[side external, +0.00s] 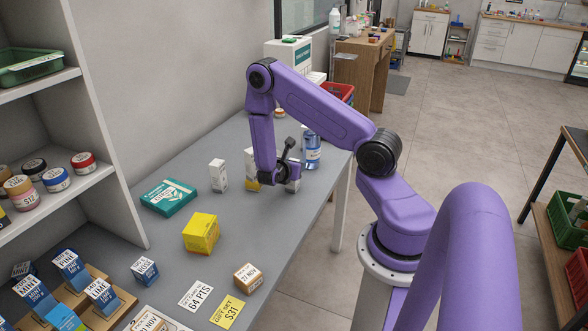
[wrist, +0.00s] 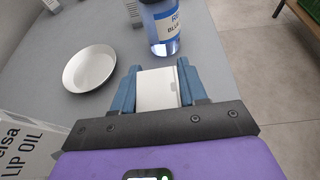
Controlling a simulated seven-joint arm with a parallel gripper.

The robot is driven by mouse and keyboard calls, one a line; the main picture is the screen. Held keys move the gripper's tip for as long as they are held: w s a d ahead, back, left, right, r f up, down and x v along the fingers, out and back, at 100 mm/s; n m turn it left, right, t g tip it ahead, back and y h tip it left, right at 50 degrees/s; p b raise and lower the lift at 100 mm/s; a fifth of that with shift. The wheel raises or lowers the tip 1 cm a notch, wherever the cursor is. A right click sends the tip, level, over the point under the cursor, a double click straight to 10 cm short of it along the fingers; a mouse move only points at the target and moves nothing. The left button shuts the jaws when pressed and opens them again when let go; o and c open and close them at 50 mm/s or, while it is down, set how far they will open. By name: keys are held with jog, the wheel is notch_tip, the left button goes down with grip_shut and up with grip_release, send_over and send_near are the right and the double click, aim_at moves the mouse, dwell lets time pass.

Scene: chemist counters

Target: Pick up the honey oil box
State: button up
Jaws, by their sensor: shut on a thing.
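My gripper (wrist: 158,84) is shut on a small white box (wrist: 157,92), with one blue finger against each side. Its label does not show, so I cannot read whether it is the honey oil box. In the side external view my gripper (side external: 289,172) points down at the table, and the pale box (side external: 293,185) between its fingers is mostly hidden; I cannot tell whether it touches the table. A white box lettered "LIP OIL" (wrist: 28,145) stands to the left in the wrist view. In the side external view a white box (side external: 218,175) stands farther left.
A blue-labelled bottle (wrist: 164,30) stands just beyond the held box. A white dish (wrist: 90,68) lies to its left. A teal box (side external: 168,197) and a yellow box (side external: 201,232) sit on the grey table (side external: 240,265). Shelves (side external: 100,195) stand at the left.

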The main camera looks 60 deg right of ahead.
jog(key=shift+r, duration=0.6)
notch_tip(320, 180, up, 2)
jog(key=shift+a+r, duration=0.1)
jog(key=s+a+r, duration=0.9)
jog(key=s, duration=0.1)
jog(key=shift+s+r, duration=0.2)
jog(key=shift+s, duration=0.15)
